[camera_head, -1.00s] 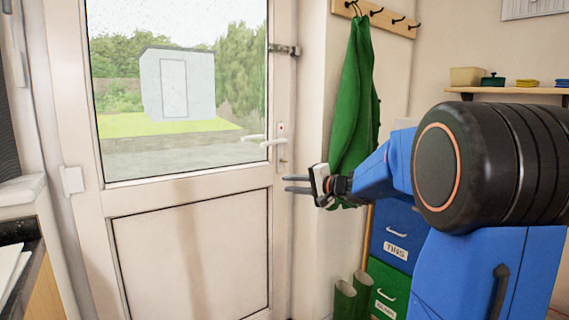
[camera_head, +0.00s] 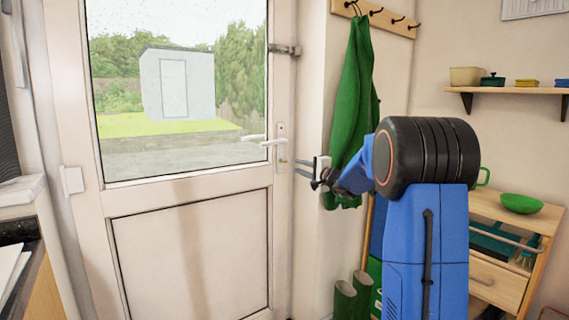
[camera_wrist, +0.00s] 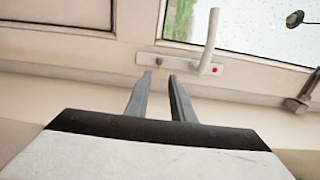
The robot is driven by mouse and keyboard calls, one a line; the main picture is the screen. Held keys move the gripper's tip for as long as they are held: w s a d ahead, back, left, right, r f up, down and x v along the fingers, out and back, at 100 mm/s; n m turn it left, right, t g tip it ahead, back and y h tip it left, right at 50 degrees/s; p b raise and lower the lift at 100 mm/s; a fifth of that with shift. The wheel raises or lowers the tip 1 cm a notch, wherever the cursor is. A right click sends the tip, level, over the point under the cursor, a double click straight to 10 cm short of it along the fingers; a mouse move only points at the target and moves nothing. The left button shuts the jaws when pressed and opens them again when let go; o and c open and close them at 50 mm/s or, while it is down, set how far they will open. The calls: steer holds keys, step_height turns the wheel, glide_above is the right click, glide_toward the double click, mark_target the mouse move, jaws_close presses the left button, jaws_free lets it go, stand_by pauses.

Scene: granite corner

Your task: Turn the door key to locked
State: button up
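The white door (camera_head: 190,245) has a white lever handle (camera_head: 262,142) on a narrow lock plate (camera_head: 281,134) at its right edge. A small key-like piece (camera_head: 283,160) shows low on the plate; its turn angle is too small to tell. My gripper (camera_head: 297,167) is just right of the plate, fingers pointing left at the door. In the wrist view my two fingers (camera_wrist: 160,76) are apart with nothing visible between them. Their tips lie just below the plate (camera_wrist: 185,64) in the picture; the handle (camera_wrist: 209,40) and a red dot are to the right.
A green coat (camera_head: 352,110) hangs from a hook rail right behind my gripper. Green boots (camera_head: 345,299) stand on the floor below. A wooden cart (camera_head: 497,285) with a green bowl (camera_head: 521,203) is at the right. A metal latch (camera_head: 285,49) sits higher on the door edge.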

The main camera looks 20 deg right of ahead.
mark_target(284, 162)
steer(key=x, duration=0.9)
steer(key=shift+w, duration=0.2)
steer(key=shift+c, duration=0.6)
jaws_close()
